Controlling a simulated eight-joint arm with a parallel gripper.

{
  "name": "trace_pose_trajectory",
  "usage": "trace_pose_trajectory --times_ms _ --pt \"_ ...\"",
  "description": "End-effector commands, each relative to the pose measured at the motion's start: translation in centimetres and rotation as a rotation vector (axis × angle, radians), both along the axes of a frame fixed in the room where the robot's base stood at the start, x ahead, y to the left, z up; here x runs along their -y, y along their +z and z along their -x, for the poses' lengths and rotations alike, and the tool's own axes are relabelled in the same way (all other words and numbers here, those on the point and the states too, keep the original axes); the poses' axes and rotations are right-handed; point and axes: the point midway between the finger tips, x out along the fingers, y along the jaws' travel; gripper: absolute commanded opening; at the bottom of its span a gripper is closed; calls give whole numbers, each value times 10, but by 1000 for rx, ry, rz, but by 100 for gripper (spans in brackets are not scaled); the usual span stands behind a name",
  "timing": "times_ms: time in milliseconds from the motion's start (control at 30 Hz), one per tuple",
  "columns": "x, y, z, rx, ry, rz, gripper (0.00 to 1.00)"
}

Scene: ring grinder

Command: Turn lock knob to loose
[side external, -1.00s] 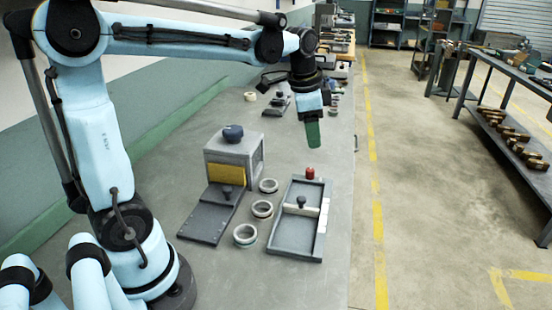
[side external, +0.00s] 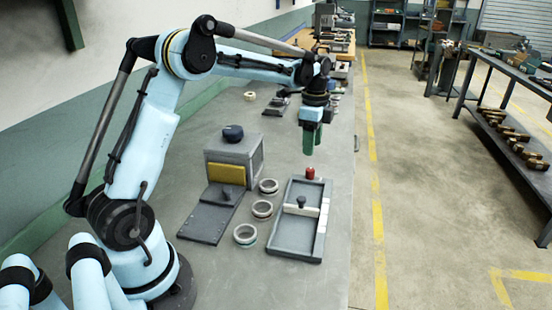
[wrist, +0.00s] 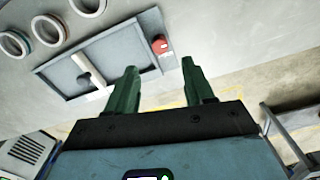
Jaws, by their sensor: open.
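A red knob (side external: 310,173) stands at the far end of a shallow grey tray (side external: 292,240). It also shows in the wrist view (wrist: 160,45), a little beyond the fingertips. A dark knob (side external: 301,202) sits on the pale bar across the tray. A dark blue knob (side external: 233,133) tops the grey box (side external: 228,154), and another dark knob (side external: 226,194) is on the plate before the box. Which one is the lock knob I cannot tell. My gripper (side external: 312,150) points down above the red knob, open and empty, with its green fingers apart in the wrist view (wrist: 160,68).
Several metal rings (side external: 262,208) stand between the box and the tray. The box has a yellow panel (side external: 226,173). More tools stand at the far end of the bench (side external: 320,275). The bench's right edge runs close beside the tray.

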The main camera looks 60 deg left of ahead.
Motion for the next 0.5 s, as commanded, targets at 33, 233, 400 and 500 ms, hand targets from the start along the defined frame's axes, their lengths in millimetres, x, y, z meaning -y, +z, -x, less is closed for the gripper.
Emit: trace_pose_trajectory --times_ms 33,233,400,500 --pt "0 -10 0 0 0 0 53" --pt "0 -46 0 1 1 -1 53" --pt "0 -68 0 1 1 -1 53" --pt "0 -75 0 1 1 -1 53"
